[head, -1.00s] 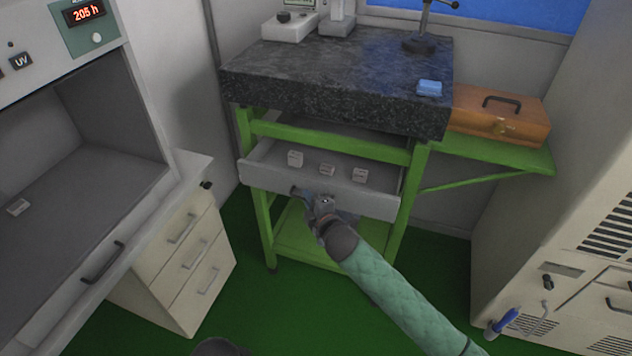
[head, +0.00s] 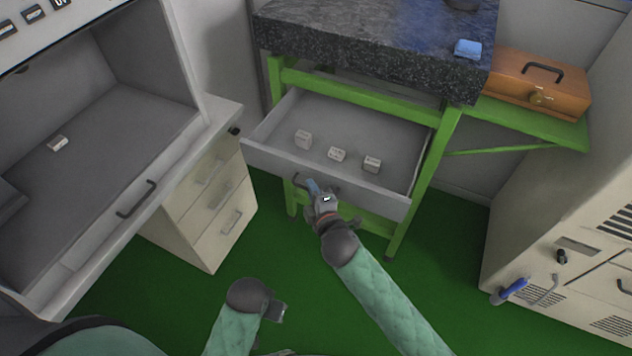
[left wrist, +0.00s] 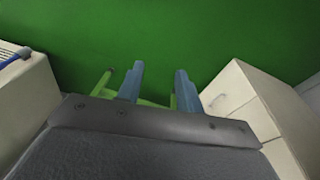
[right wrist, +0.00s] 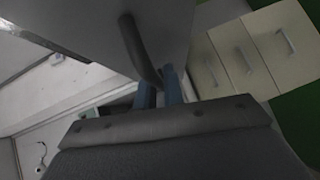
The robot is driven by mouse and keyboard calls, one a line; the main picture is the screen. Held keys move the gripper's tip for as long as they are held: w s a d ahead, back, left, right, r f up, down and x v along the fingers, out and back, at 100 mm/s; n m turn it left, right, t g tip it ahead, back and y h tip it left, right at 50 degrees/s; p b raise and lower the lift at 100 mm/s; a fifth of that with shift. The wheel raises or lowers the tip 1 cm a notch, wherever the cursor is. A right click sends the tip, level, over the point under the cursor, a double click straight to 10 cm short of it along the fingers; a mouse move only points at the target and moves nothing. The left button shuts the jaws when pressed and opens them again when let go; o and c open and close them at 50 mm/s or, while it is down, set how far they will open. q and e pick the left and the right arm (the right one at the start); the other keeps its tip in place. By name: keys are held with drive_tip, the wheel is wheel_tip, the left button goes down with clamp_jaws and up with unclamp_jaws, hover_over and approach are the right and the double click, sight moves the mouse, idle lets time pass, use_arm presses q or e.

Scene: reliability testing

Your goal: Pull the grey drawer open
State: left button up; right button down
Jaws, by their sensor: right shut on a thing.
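The grey drawer (head: 262,160) under the dark stone slab stands pulled well out of its green frame, with several small white blocks inside, among them one at the left (head: 303,139). My right gripper (head: 311,187) is at the drawer's front and is shut on its dark handle (head: 298,179). In the right wrist view the handle (right wrist: 137,48) runs down between the blue fingertips (right wrist: 160,85). My left gripper (left wrist: 158,80) has its two fingers apart with nothing between them, above the green floor. In the head view the left arm is low, near the bottom edge.
The green frame (head: 425,185) carries the stone slab (head: 380,45) with a blue block (head: 467,48). An orange case (head: 555,88) sits on the side shelf. A cream drawer cabinet (head: 205,215) stands left, a large cream cabinet (head: 580,200) right. Green floor between is clear.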

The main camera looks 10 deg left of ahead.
use_arm(q)
drive_tip(key=shift+f, duration=0.1)
use_arm(e)
drive_tip(key=c, duration=1.8)
unclamp_jaws()
